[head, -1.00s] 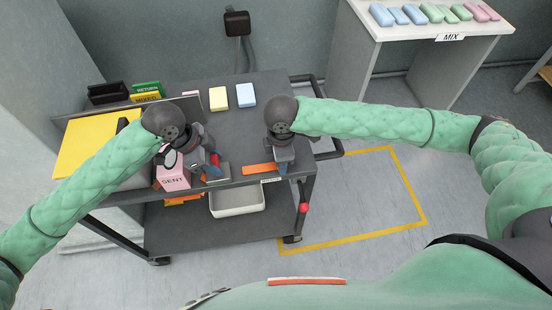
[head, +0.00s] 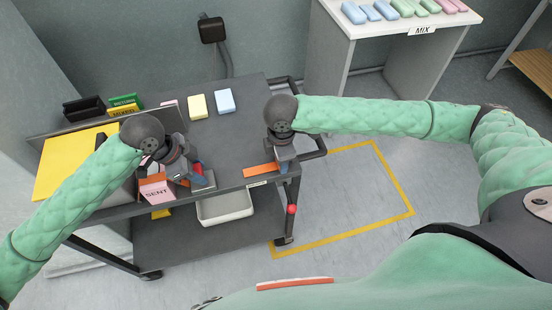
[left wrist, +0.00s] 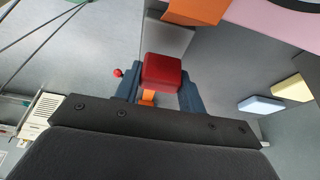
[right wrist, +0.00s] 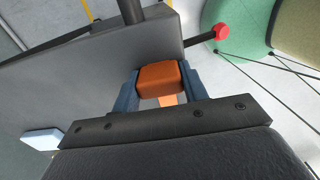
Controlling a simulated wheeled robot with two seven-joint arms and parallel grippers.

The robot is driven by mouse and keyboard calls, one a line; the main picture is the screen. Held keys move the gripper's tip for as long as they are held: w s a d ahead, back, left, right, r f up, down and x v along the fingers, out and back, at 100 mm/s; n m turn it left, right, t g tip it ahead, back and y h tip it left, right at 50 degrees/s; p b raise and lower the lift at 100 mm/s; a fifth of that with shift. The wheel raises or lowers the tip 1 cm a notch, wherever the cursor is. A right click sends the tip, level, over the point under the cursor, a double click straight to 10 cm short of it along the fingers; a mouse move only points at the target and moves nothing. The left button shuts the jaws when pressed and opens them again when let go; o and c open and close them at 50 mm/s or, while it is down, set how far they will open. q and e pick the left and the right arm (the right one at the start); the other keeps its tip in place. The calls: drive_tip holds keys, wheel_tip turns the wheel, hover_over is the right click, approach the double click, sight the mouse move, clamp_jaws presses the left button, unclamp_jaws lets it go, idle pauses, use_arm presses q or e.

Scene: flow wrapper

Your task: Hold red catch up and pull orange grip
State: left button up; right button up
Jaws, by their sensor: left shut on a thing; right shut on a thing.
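The red catch (left wrist: 162,72) sits between the fingers of my left gripper (left wrist: 160,95) in the left wrist view. In the head view the red catch (head: 198,169) shows as a small red patch beside my left gripper (head: 190,176) at the cart's front edge. The orange grip (right wrist: 160,78) is between the fingers of my right gripper (right wrist: 163,88) in the right wrist view. In the head view my right gripper (head: 285,165) is at the cart's right front corner, with an orange strip (head: 260,170) running left from it. The fingers hide the grip there.
A pink SENT box (head: 156,188) stands left of my left gripper. The cart top (head: 235,135) carries a yellow block (head: 197,106) and a blue block (head: 224,102). A red ball knob (head: 291,209) is under the right corner.

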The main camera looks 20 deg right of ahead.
drive_tip(key=shift+d, duration=0.45)
idle(0.5)
drive_tip(key=o, duration=1.1)
drive_tip(key=shift+c, duration=0.2)
drive_tip(key=shift+r, duration=0.1)
wheel_tip(320, 180, up, 12)
